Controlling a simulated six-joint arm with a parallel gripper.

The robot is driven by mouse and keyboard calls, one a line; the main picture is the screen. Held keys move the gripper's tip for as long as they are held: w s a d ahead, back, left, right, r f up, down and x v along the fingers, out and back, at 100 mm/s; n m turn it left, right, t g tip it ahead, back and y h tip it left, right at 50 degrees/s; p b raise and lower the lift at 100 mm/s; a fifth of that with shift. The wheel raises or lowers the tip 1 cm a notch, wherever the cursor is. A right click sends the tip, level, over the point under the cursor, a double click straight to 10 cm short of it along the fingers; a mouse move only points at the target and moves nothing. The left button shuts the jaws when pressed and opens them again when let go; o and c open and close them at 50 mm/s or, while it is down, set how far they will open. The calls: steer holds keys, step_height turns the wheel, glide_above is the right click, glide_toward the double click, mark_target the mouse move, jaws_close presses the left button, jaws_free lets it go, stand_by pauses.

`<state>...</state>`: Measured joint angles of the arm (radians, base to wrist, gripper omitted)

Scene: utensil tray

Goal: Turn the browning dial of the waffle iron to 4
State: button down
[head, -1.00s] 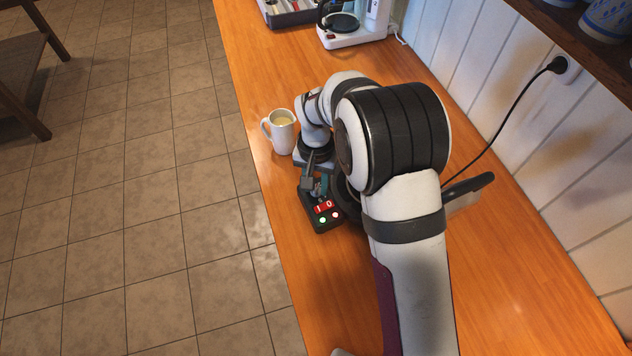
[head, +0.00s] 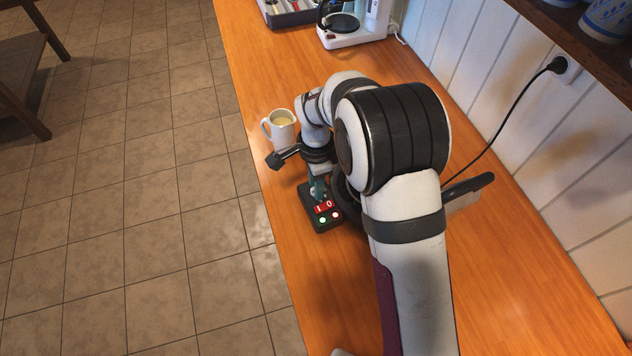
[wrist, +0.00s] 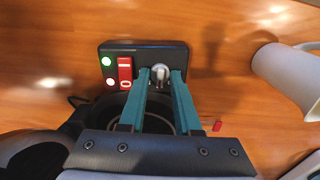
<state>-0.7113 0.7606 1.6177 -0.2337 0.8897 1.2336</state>
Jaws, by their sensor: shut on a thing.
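The waffle iron's black control box (head: 315,215) stands near the counter's front edge. It carries a red 1/0 switch (wrist: 125,73), a green light, a red light and a pale browning dial (wrist: 160,74). The waffle iron's round dark body (head: 344,200) is mostly hidden behind my arm. My gripper (wrist: 161,78) has its two teal fingers shut on the dial, one on each side. It also shows in the head view (head: 317,190). The dial's numbers cannot be read, so its setting cannot be told.
A white mug (head: 283,130) with pale liquid stands close to my wrist at the counter edge. A black cord runs to a wall socket (head: 567,69). A coffee maker (head: 352,35) and a tray (head: 290,14) stand at the far end. A small red piece (wrist: 217,126) lies beside the fingers.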

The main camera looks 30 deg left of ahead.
steer(key=m, duration=0.4)
steer(key=shift+m, duration=1.9)
steer(key=c, duration=0.9)
jaws_free()
steer(key=shift+c, duration=0.2)
steer(key=shift+r, duration=0.1)
step_height(320, 180, up, 16)
steer(key=shift+d, duration=0.1)
